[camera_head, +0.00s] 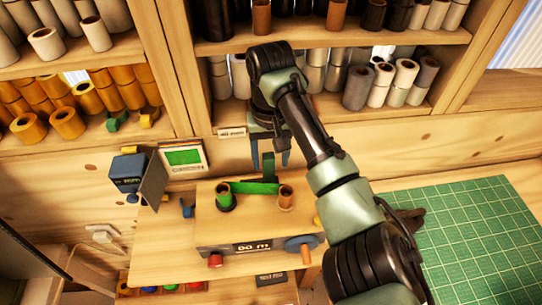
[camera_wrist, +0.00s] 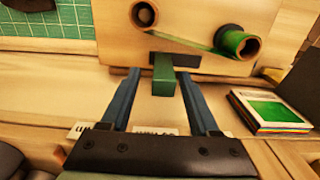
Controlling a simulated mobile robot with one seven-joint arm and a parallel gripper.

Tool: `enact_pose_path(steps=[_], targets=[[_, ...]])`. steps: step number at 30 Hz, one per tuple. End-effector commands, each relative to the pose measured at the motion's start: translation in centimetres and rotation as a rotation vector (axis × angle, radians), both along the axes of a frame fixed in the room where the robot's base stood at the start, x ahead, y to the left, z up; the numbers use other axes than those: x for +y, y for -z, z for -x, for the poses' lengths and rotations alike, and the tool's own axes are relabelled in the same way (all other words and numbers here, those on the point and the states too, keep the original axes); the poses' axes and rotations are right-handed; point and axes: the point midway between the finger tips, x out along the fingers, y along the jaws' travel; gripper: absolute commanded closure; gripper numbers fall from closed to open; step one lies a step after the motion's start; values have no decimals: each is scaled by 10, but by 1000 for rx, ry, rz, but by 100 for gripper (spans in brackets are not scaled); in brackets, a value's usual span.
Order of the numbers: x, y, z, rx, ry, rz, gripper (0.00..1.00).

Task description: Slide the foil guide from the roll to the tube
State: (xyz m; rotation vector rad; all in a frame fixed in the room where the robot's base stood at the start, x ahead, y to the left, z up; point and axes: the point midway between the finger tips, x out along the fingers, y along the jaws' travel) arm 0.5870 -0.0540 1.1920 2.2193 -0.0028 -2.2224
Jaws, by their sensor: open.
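The roll of green foil (camera_head: 226,200) stands on the left of the wooden winder's top. The brown cardboard tube (camera_head: 286,197) stands on its right. In the wrist view the roll (camera_wrist: 236,43) is at right and the tube (camera_wrist: 144,14) at left. A green strip runs from the roll towards the tube. The green foil guide (camera_head: 269,166) stands at the winder's back edge, nearer the tube. My gripper (camera_head: 269,160) is open with blue fingers. In the wrist view the guide's green handle (camera_wrist: 163,76) shows between the fingertips, with gaps at both sides.
The winder (camera_head: 240,230) has a length display, a red knob and a blue crank at its front. A green cutting mat (camera_head: 480,235) lies at right. Shelves of rolls stand behind.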

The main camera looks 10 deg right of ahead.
Motion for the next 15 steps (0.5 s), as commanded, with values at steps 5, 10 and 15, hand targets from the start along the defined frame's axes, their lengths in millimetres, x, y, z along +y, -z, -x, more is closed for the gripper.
enact_pose_path(steps=[5,10,15], targets=[[0,-22,-1,-5,-1,-1,38],[-1,-64,-1,-7,1,2,38],[-2,-102,-1,-5,2,6,38]])
